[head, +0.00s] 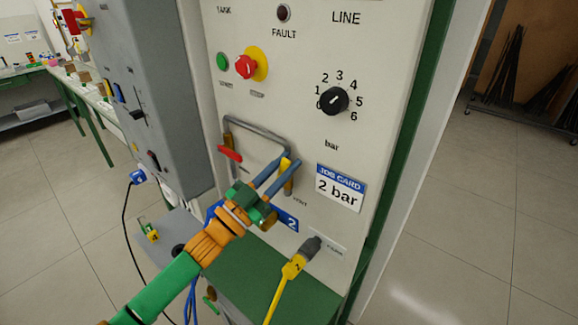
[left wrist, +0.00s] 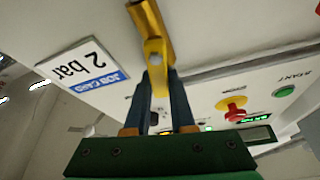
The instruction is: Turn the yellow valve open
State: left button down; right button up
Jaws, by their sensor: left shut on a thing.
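The yellow valve (head: 288,178) is on the right leg of a grey bent pipe on the front of the panel, above a blue label with a 2. My left gripper (head: 287,164) reaches it from the lower left, with its blue fingers shut on the yellow handle. In the left wrist view the yellow valve (left wrist: 149,20) is at the top middle, and its handle runs down between the fingers of the left gripper (left wrist: 158,76). The fingers hide part of the valve in the head view. My right gripper is not in view.
A red-handled valve (head: 230,153) is on the pipe's left leg. Above are a red stop button (head: 245,67) and a black dial (head: 334,101); a job card (head: 341,187) reads 2 bar. A yellow cable plug (head: 294,266) sits below right. Open floor lies right.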

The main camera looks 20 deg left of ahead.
pick_arm(q)
jog(key=shift+w+a+n+t+y+p, duration=0.1)
jog(key=shift+a+n+t+y+p, duration=0.15)
jog(key=shift+n+y, duration=0.6)
jog(key=shift+w+a+n+t+y+p, duration=0.15)
jog(key=shift+a+n+y+p, duration=0.15)
jog(key=shift+n, duration=1.35)
jog(key=c, duration=0.8)
grip_release()
jog(key=shift+o, duration=0.2)
jog(key=shift+a, duration=0.1)
jog(key=shift+s+f, duration=0.2)
jog(key=shift+s, duration=0.05)
jog(key=b+v, duration=0.2)
jog(key=v, duration=0.4)
jog(key=shift+s+a+b, duration=0.15)
jog(key=shift+s+b, duration=0.1)
jog(key=shift+b, duration=0.1)
